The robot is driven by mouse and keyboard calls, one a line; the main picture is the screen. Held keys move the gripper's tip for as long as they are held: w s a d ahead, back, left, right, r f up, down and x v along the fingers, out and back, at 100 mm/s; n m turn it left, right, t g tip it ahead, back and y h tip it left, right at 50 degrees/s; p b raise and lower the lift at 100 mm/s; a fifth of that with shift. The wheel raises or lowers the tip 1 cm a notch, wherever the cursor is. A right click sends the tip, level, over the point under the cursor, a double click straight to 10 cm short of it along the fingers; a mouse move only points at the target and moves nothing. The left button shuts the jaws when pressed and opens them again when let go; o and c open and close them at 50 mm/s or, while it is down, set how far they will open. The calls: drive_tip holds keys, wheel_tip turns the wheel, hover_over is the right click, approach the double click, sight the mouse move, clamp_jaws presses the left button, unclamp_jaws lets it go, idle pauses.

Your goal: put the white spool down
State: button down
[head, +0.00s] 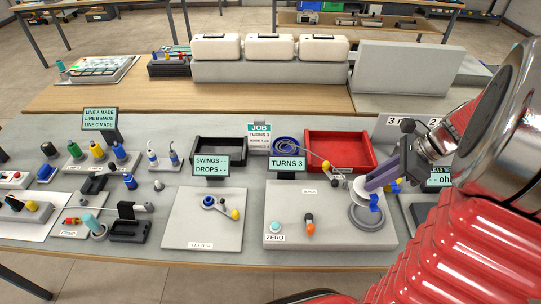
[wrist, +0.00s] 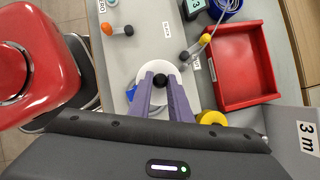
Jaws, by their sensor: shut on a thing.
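My gripper (head: 366,184) is shut on the white spool (head: 360,190), with its purple fingers closed on the spool's dark centre knob (wrist: 160,80). In the wrist view the white spool (wrist: 151,69) shows as a pale disc around that knob, partly covered by the fingers. In the head view the spool is over a grey round stand (head: 367,217) at the right of a pale board (head: 290,229). I cannot tell whether the spool touches the stand.
A red tray (head: 340,168) lies behind the board, beside a blue coil (head: 286,146). A TURNS 3 display (head: 287,163) stands at the board's back edge. An orange-tipped lever (head: 310,228) is on the board. A yellow round thing (wrist: 212,118) is close right of my fingers.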

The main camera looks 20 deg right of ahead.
drive_tip(key=w+a+r+n+g+h, duration=0.2)
drive_tip(key=w+a+n+g, duration=0.2)
drive_tip(key=w+a+n, duration=0.7)
drive_tip(key=w+a+r+n+g+h, duration=0.2)
drive_tip(key=w+a+n+g, duration=0.3)
drive_tip(key=w+a+n, duration=0.7)
drive_tip(key=shift+w+a+r+n+h, duration=0.2)
drive_tip(key=shift+n+h, duration=0.3)
drive_tip(key=shift+n, duration=0.5)
drive_tip(key=shift+s, duration=0.15)
